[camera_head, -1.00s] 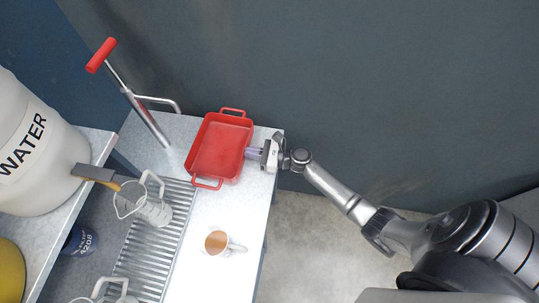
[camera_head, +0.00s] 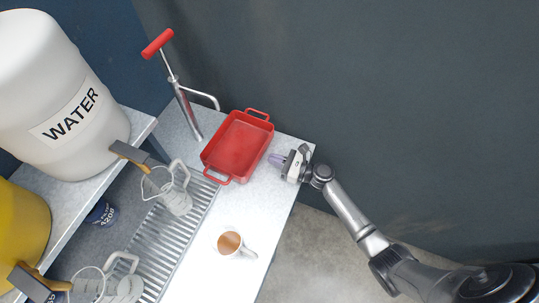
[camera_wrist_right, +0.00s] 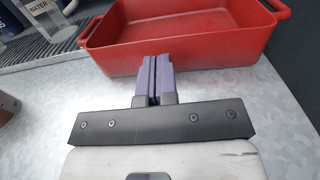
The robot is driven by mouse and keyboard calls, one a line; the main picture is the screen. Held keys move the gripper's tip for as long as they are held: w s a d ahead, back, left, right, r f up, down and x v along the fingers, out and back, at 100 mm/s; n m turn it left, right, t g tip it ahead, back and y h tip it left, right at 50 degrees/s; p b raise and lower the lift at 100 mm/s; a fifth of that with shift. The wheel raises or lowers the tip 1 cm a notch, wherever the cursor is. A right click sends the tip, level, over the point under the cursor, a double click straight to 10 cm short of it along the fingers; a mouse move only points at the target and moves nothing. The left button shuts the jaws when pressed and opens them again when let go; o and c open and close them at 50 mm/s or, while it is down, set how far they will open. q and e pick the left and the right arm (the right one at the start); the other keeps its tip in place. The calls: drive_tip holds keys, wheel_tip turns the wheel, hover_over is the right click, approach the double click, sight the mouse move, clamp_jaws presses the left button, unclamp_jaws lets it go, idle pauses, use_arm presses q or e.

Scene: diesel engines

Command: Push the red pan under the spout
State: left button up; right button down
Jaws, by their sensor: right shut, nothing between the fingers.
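The red pan (camera_head: 236,148) sits upright on the pale metal counter, an end handle at each end. The pump's spout (camera_head: 209,98) curves from the metal post beside the pan. Its tip is near the pan's far left corner, seemingly just outside the rim. My right gripper (camera_head: 273,159) is shut and empty, low at the pan's right side, its purple fingertips pointing at the wall. In the right wrist view the shut fingers (camera_wrist_right: 154,75) overlap the lower pan wall (camera_wrist_right: 215,48); I cannot tell whether they touch. My left gripper is out of view.
A mug of brown liquid (camera_head: 229,242) stands on the counter nearer me. A drain grate (camera_head: 178,240) with clear jugs (camera_head: 172,193) lies left. A white WATER barrel (camera_head: 70,105) stands on a shelf. The red pump handle (camera_head: 157,43) sticks up. The counter's right edge is close to my gripper.

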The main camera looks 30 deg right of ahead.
use_arm(q)
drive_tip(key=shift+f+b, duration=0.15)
drive_tip(key=shift+b, duration=0.15)
use_arm(e)
drive_tip(key=v, duration=1)
drive_tip(key=shift+s+d, duration=0.25)
drive_tip(key=shift+r, duration=0.1)
drive_tip(key=s+a+r+n+g+h+p, duration=0.1)
drive_tip(key=s+a+r+n+g+p, duration=1.05)
drive_tip(key=n+p, duration=0.65)
use_arm(q)
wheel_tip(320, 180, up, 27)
drive_tip(key=p, duration=0.9)
use_arm(e)
drive_tip(key=s+d+r+n+h, duration=0.1)
drive_tip(key=s+r+n+h, duration=0.3)
drive_tip(key=r, duration=0.4)
drive_tip(key=s+d+r+n+h, duration=0.1)
drive_tip(key=s+r+n+h, duration=0.4)
drive_tip(key=s+r+n, duration=0.2)
drive_tip(key=shift+d+r+n, duration=0.25)
drive_tip(key=shift+r+n, duration=0.6)
drive_tip(key=shift+n, duration=0.05)
drive_tip(key=shift+w+t, duration=0.1)
drive_tip(key=shift+t, duration=0.15)
